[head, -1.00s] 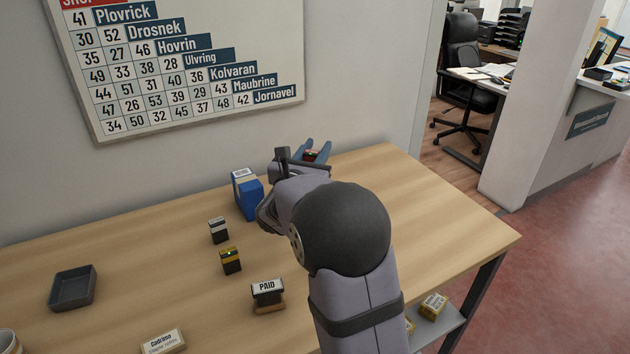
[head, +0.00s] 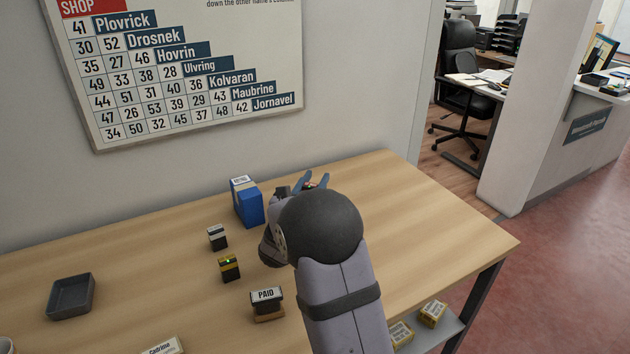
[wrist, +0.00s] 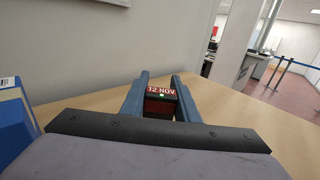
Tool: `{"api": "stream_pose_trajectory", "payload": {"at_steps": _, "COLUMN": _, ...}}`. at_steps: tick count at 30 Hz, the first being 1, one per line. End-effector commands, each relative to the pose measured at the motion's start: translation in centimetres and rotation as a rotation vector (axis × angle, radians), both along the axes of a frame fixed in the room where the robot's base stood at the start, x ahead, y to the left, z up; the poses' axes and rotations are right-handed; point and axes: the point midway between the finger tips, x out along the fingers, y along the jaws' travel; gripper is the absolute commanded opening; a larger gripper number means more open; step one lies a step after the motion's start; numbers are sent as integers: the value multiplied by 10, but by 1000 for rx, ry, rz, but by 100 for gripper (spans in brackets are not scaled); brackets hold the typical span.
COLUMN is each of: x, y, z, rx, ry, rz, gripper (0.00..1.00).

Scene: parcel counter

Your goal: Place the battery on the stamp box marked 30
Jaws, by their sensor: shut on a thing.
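My gripper (wrist: 161,97) is shut on a small dark block (wrist: 160,104) with a red face reading "12 NOV". In the head view my fingers (head: 313,183) are beyond my wrist, right of a blue box (head: 249,206), and mostly hide the block. Whether it touches the table is unclear. I cannot tell which thing is the battery. A yellow-and-black block (head: 229,268) with a green light and a white-and-black block (head: 217,238) stand on the table. Small labelled boxes (head: 433,313) lie on the shelf below; no readable 30 shows on any box.
A grey tray (head: 72,296) is at the left, a "PAID" stamp (head: 267,303) near the front, and a "Cadrima" block (head: 163,346) at the bottom edge. A wall chart (head: 190,75) lists numbers and names. The table's right part (head: 440,220) is clear.

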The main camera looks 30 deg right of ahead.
Motion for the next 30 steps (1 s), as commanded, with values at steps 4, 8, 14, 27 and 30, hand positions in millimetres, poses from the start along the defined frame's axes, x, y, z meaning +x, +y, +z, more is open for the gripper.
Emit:
{"api": "stream_pose_trajectory", "payload": {"at_steps": 4, "x": 0, "y": 0, "z": 0, "rx": -1, "ry": -1, "rz": 0, "gripper": 4}}
{"api": "stream_pose_trajectory", "payload": {"at_steps": 8, "x": 0, "y": 0, "z": -3, "rx": -1, "ry": -1, "rz": 0, "gripper": 4}}
{"api": "stream_pose_trajectory", "payload": {"at_steps": 14, "x": 0, "y": 0, "z": -2, "rx": 0, "ry": 0, "rz": 0, "gripper": 47}}
{"api": "stream_pose_trajectory", "payload": {"at_steps": 27, "x": -6, "y": 8, "z": 0, "rx": 1, "ry": 1, "rz": 2, "gripper": 47}}
{"api": "stream_pose_trajectory", "payload": {"at_steps": 30, "x": -16, "y": 18, "z": 0, "rx": 0, "ry": 0, "rz": 3, "gripper": 47}}
